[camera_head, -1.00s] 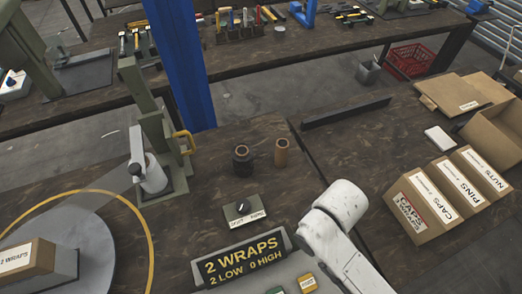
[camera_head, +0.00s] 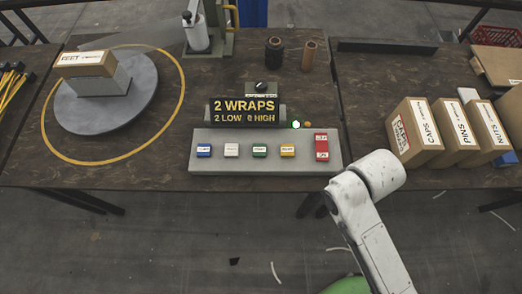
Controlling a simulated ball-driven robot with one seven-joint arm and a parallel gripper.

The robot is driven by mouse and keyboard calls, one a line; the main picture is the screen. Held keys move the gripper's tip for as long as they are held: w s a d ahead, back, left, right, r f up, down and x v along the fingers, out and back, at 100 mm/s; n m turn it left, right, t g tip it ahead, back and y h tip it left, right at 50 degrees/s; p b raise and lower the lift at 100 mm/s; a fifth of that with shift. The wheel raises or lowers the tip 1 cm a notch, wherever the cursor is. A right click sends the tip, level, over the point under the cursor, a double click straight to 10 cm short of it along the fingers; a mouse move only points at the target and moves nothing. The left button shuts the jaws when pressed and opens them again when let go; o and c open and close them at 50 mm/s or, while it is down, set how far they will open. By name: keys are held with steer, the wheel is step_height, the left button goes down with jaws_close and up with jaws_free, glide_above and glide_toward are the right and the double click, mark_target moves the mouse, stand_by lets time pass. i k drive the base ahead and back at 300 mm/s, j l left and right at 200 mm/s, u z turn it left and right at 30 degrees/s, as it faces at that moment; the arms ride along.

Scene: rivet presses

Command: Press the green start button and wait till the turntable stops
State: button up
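The green start button (camera_head: 260,151) is on a grey control panel (camera_head: 215,166), between a white and a yellow button. Nothing touches it. The turntable (camera_head: 115,123) is a grey disc at the left, inside a yellow ring on the table. A cardboard box (camera_head: 82,58) labelled "FEET" rests on a grey block on the disc. Whether the disc is turning cannot be told from this frame. My white arm (camera_head: 352,195) shows at the lower right, in front of the table edge. My gripper is not in view.
A display (camera_head: 246,112) reads "2 WRAPS, 2 LOW 0 HIGH", beside a lit lamp (camera_head: 296,124). The panel also has a blue button (camera_head: 204,151) and a red switch (camera_head: 321,147). Labelled boxes (camera_head: 412,140) stand at the right. A wrapping post (camera_head: 196,35) stands behind the turntable.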

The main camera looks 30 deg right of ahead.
mark_target(259, 149)
steer(key=i+j+z, duration=0.35)
steer(key=j+z, duration=0.15)
steer(key=i+j+z, duration=0.1)
steer(key=j+z, duration=0.15)
steer(key=i+j+z, duration=0.1)
steer(key=j+z, duration=0.15)
steer(key=j, duration=0.15)
